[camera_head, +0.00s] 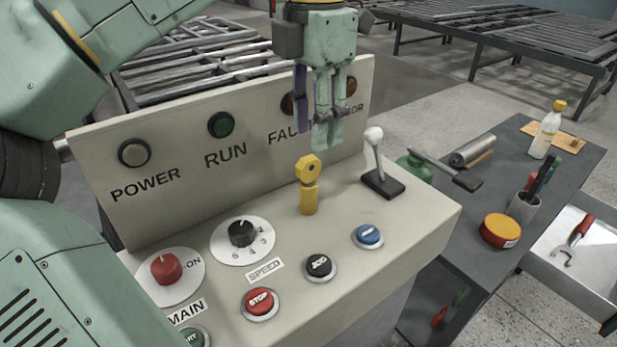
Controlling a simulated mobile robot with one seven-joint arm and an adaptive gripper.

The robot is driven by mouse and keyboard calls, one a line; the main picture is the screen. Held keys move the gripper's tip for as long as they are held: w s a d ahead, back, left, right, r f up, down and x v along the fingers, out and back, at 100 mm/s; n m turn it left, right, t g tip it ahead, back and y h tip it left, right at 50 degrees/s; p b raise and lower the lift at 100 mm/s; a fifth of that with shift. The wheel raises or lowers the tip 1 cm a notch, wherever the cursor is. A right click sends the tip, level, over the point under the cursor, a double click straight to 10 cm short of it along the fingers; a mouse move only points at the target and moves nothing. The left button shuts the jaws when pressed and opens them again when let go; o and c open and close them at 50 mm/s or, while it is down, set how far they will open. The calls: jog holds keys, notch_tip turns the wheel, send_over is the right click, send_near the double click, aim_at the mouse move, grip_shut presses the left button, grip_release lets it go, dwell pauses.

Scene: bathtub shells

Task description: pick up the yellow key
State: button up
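The yellow key (309,187) stands upright on the sloped top of the beige control panel (215,287). It has a rounded head with a small dark hole and a thicker lower part. My gripper (327,146) points down above and slightly right of the key's head, in front of the upright label board. Its fingers look close together, but the view does not clearly show whether they are open or shut. No part of the key shows between the fingers, and the key appears apart from them.
A white-knobbed lever (376,155) stands right of the key. A speed dial (242,234), red main knob (166,268) and several push buttons lie nearer. The label board (180,150) rises behind. A dark side table (480,225) holds a bottle, tape roll and pen cup.

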aim_at(308, 158)
jog(key=f, duration=0.4)
jog(key=f+p, duration=0.1)
jog(key=f, duration=0.1)
jog(key=shift+a+f, duration=0.25)
jog(key=shift+a, duration=0.1)
jog(key=shift+c, duration=0.4)
grip_shut()
